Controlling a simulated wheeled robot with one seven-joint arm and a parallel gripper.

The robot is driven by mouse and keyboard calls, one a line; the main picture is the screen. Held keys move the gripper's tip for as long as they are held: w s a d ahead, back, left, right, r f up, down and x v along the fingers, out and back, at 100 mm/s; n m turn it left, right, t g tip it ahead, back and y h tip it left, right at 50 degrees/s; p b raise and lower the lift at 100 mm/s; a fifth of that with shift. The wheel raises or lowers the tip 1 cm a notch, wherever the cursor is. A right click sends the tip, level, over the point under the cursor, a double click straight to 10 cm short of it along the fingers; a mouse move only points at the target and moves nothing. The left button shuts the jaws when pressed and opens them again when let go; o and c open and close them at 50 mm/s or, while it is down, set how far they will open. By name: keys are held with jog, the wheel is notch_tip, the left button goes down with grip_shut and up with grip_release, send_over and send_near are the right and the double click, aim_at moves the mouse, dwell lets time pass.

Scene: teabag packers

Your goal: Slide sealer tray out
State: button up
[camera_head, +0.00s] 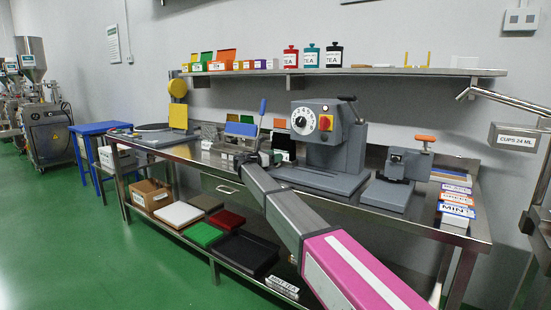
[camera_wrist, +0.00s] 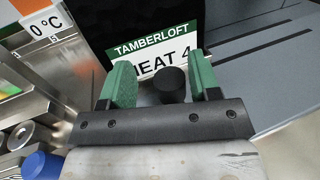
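My gripper (camera_head: 266,158) is at the workbench, just left of the grey machine with a round dial (camera_head: 322,135). In the wrist view its two green fingers (camera_wrist: 163,86) are apart, with a short black knob (camera_wrist: 171,84) between them. Gaps show on both sides of the knob, so the gripper looks open and not pressed on it. Behind the knob is a dark face with a TAMBERLOFT label (camera_wrist: 152,48) reading HEAT 4, partly covered by the fingers. I cannot make out the tray's outline; the arm and gripper hide that area in the head view.
A smaller grey press (camera_head: 398,178) stands right on the steel bench (camera_head: 345,212). Coloured trays (camera_head: 245,254) lie on the lower shelf.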

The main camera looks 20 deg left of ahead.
jog(key=shift+d, duration=0.1)
jog(key=shift+s, duration=0.2)
jog(key=v, duration=1)
jog(key=shift+s+a, duration=0.1)
jog(key=shift+a, duration=0.15)
jog(key=shift+s, duration=0.1)
